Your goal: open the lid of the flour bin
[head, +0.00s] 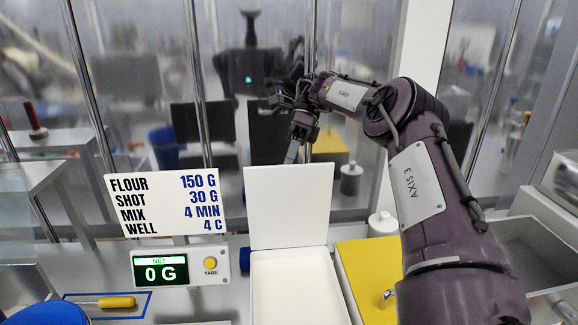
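The flour bin appears to be the white open box (300,290) at the lower middle, with a pale inside. Its white lid (287,207) stands upright at the box's back edge, so the bin is open. My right gripper (292,152) is at the top edge of the lid, with a grey finger pointing down there. I cannot tell whether it touches the lid, and its finger gap does not show clearly. My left gripper is out of view.
A sign (163,203) and a scale display (160,272) reading 0 G stand left of the bin. A yellow panel (362,270) is close on its right. A yellow-handled tool (116,302) lies at the lower left. Glass panes stand behind.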

